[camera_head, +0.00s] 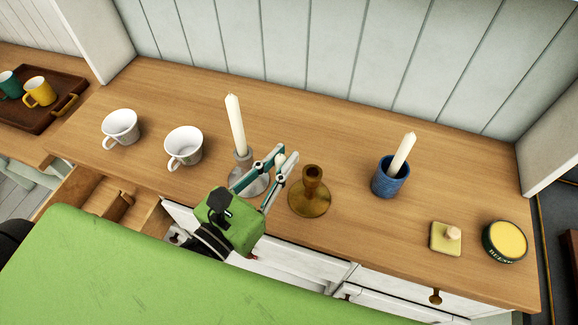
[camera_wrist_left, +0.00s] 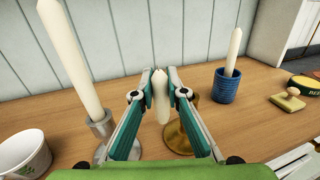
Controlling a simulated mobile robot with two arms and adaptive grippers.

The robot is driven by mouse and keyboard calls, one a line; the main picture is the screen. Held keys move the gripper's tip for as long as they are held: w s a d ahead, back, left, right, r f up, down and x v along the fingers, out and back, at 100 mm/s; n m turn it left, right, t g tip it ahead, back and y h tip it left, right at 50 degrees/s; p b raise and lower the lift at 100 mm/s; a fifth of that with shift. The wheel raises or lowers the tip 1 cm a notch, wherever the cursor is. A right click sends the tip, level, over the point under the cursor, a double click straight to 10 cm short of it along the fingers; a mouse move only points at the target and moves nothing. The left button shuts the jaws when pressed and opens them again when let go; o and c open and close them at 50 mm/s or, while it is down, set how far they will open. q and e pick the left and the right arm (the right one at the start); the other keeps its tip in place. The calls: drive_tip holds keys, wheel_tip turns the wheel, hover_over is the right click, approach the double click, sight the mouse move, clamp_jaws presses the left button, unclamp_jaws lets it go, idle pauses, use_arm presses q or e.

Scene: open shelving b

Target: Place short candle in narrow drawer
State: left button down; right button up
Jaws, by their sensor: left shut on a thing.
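My left gripper (camera_head: 281,160) is over the wooden counter, shut on a short white candle. In the left wrist view the short candle (camera_wrist_left: 161,98) stands roughly upright between the fingertips (camera_wrist_left: 160,82). In the head view the fingers hide most of it. The gripper is between a silver candlestick and a brass candlestick (camera_head: 313,192), which is empty on top. An open wooden drawer (camera_head: 152,216) shows at the lower left, with a wooden piece inside. I cannot tell if it is the narrow drawer. My right gripper is not in view.
A tall candle (camera_head: 236,125) stands in the silver candlestick (camera_head: 243,161). Two white cups (camera_head: 121,127) are left; a blue holder (camera_head: 390,178) with a candle is right. The back counter is clear.

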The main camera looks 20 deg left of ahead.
use_arm(q)
drive_tip(key=shift+w+a+f+b, duration=0.1)
drive_tip(key=shift+w+f+b, duration=0.4)
drive_tip(key=shift+w+f, duration=0.85)
drive_tip(key=shift+w+f+b, duration=0.45)
drive_tip(key=shift+w+f, duration=0.4)
drive_tip(key=shift+f, duration=1.05)
drive_tip(key=shift+w+a+f+b, duration=0.1)
drive_tip(key=shift+w+f+b, duration=0.4)
drive_tip(key=shift+w+f, duration=0.85)
drive_tip(key=shift+s+f, duration=0.25)
drive_tip(key=shift+f, duration=0.15)
drive_tip(key=c, duration=2)
unclamp_jaws()
drive_tip(key=shift+r, duration=0.2)
